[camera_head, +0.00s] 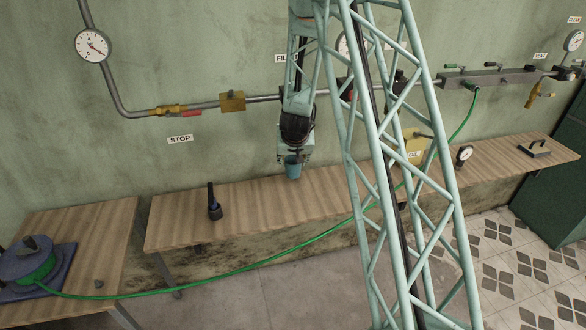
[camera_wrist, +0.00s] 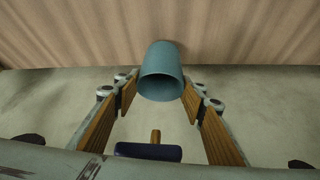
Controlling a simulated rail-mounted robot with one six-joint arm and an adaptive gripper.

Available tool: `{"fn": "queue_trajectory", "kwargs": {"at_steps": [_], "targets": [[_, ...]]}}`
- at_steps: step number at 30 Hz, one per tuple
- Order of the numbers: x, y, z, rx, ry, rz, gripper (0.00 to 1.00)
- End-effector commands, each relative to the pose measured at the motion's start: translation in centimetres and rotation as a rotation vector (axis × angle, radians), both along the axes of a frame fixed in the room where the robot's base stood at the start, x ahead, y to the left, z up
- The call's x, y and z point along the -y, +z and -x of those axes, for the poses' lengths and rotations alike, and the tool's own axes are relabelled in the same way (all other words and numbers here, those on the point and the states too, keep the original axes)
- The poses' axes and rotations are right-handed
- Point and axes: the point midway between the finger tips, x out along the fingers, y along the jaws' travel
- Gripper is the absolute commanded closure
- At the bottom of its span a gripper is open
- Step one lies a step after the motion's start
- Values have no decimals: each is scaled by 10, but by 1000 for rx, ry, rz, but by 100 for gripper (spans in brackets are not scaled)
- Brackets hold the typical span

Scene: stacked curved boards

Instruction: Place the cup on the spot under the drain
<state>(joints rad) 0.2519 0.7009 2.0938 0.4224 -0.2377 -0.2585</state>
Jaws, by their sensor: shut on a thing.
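The cup (camera_head: 293,168) is small and blue-teal, just below my gripper (camera_head: 294,156), by the back edge of the long wooden bench. In the wrist view the cup (camera_wrist: 161,75) sits between the fingertips of my gripper (camera_wrist: 158,88), with its open mouth facing the camera. The wood-padded fingers are shut on its sides. I cannot tell whether its base touches the bench. No drain label or marked spot is readable; my lattice column hides part of the wall and bench.
The bench (camera_head: 182,220) carries a dark upright tool (camera_head: 214,204) and a small gauge (camera_head: 464,154). A green hose (camera_head: 250,263) hangs across the bench front. Bare bench lies left of the cup.

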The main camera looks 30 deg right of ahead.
Motion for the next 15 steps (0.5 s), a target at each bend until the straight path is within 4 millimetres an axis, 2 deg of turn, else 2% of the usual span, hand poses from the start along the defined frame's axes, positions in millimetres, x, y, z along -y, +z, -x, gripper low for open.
{"fn": "queue_trajectory", "kwargs": {"at_steps": [6,15], "targets": [[-1,-28,1,-2,1,0,73],[-1,-35,1,-1,0,0,73]]}}
